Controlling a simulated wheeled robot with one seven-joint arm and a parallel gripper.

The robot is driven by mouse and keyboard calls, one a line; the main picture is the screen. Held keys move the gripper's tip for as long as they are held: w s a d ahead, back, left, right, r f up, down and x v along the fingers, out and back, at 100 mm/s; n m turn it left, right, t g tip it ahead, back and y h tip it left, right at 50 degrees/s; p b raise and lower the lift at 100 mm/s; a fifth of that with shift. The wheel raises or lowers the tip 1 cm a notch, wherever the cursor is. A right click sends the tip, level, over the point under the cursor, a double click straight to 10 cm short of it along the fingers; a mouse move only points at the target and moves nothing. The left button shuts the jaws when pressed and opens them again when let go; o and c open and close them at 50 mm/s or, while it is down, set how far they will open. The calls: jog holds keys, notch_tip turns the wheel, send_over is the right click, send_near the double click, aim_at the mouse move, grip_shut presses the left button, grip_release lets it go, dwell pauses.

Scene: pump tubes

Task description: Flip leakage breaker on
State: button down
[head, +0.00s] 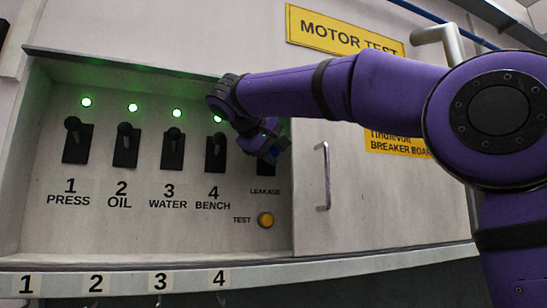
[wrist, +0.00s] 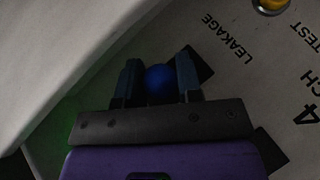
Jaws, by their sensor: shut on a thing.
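The leakage breaker (head: 265,169) is at the right end of the row of switches, above the word LEAKAGE. Its dark plate is mostly hidden behind my gripper (head: 272,147) in the head view. The breaker's dark plate (wrist: 200,65) shows past the right finger. Whether the lever is up or down cannot be told, and no lamp above it can be seen.
Breakers for PRESS (head: 77,142), OIL (head: 126,146), WATER (head: 173,150) and BENCH (head: 216,152) stand to the left, with lit green lamps. A yellow TEST button (head: 265,220) sits below. A cabinet door (head: 375,205) with a handle (head: 324,177) is close on the right.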

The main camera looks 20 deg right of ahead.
jog(key=shift+w+r+n+g, duration=0.1)
jog(key=shift+r+n+g, duration=0.3)
jog(key=shift+g, duration=0.1)
dwell(0.3)
jog(key=c, duration=0.8)
grip_release()
jog(key=shift+a, duration=0.1)
jog(key=v, duration=1)
jog(key=shift+a+r, duration=0.15)
jog(key=shift+r, duration=0.15)
jog(key=shift+s, duration=0.25)
